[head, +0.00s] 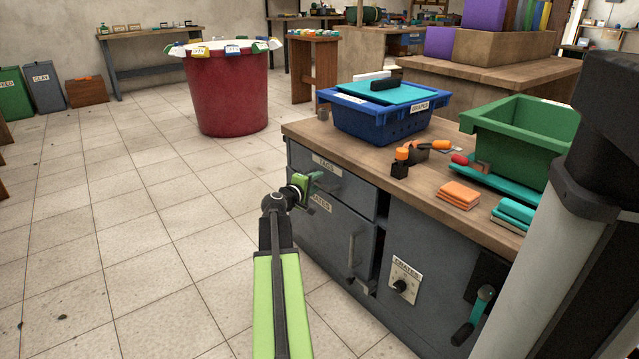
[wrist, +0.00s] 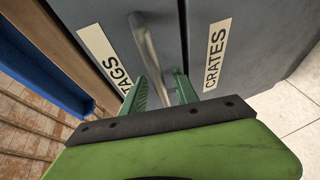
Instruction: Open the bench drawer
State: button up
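The bench drawer (head: 345,190) is a grey front labelled TAGS, high on the left of the wooden-topped bench (head: 300,131). It looks shut in the head view. My gripper (head: 310,183) is at the drawer front and hides most of its handle. In the wrist view the grey drawer handle (wrist: 146,45) runs down between the green fingers of my gripper (wrist: 165,90). The fingers are apart, with a gap visible beside the bar. I cannot tell whether either finger touches it.
Below the drawer is a grey door (head: 335,240) labelled CRATES with an upright handle. A knob plate (head: 403,284) and a teal-handled lever (head: 476,315) are on the right. A blue crate (head: 375,122) and a green crate (head: 525,125) stand on top. Floor at left is clear.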

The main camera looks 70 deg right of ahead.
jog(key=shift+s, duration=0.1)
grip_shut()
dwell(1.2)
